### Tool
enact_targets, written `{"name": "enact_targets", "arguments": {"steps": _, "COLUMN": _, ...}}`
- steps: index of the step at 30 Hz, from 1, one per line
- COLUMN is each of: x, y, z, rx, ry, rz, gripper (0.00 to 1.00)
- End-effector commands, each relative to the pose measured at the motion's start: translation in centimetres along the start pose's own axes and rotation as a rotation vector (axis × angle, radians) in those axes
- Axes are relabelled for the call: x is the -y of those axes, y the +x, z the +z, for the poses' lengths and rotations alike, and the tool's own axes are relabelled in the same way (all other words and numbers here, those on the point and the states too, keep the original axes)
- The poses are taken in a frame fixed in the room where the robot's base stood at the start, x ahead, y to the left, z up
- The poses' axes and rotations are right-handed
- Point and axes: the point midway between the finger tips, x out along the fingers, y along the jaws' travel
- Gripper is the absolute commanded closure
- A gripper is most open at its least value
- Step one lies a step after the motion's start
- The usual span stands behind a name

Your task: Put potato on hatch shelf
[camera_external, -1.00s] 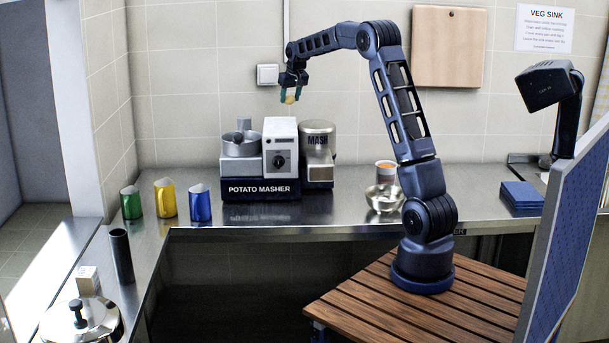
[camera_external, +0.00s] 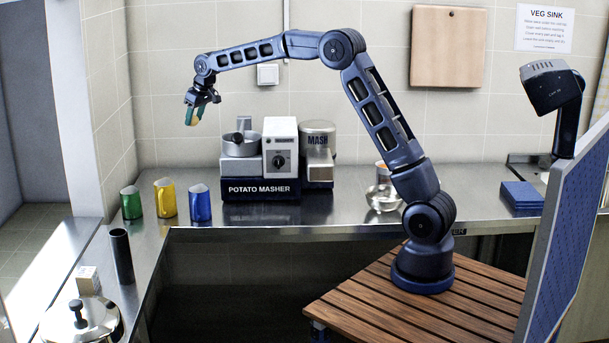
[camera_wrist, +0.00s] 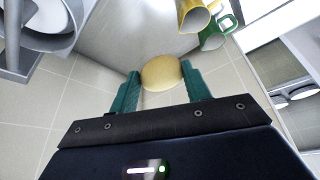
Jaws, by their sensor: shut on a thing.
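The potato (camera_wrist: 161,72) is a yellow-tan lump held between the green fingers of my gripper (camera_wrist: 163,86) in the wrist view. In the external view my gripper (camera_external: 194,118) is high above the counter, up and left of the potato masher, with the fingers pointing down. The potato is barely visible there, mostly hidden by the fingers. I cannot identify a hatch shelf for sure; a steel ledge (camera_external: 50,262) runs along the lower left, beside an opening in the wall.
The potato masher (camera_external: 262,190) stands on the steel counter (camera_external: 340,207). Green (camera_external: 131,206), yellow (camera_external: 166,200) and blue (camera_external: 200,206) mugs stand left of it. A black cylinder (camera_external: 121,255), small pale block (camera_external: 88,280) and lidded pot (camera_external: 80,322) stand at lower left.

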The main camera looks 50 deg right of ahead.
Motion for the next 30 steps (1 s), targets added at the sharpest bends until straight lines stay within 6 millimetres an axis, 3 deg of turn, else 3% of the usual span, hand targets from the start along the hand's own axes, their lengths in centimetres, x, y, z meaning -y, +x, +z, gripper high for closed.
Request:
{"name": "enact_targets", "arguments": {"steps": 1, "x": 2.4, "y": 0.1, "z": -0.3, "rx": -0.001, "ry": -0.029, "rz": -0.012, "gripper": 0.75}}
{"name": "enact_targets", "arguments": {"steps": 10, "x": 15.6, "y": 0.0, "z": -0.8, "rx": -0.005, "ry": -0.19, "rz": -0.082, "gripper": 0.75}}
{"name": "enact_targets", "arguments": {"steps": 21, "x": 31.6, "y": -1.1, "z": 1.2, "rx": -0.009, "ry": -0.384, "rz": -0.167, "gripper": 0.75}}
{"name": "enact_targets", "arguments": {"steps": 25, "x": 36.2, "y": -1.6, "z": 2.3, "rx": -0.01, "ry": -0.441, "rz": -0.193, "gripper": 0.75}}
{"name": "enact_targets", "arguments": {"steps": 30, "x": 40.4, "y": -2.2, "z": 3.4, "rx": -0.012, "ry": -0.494, "rz": -0.216, "gripper": 0.75}}
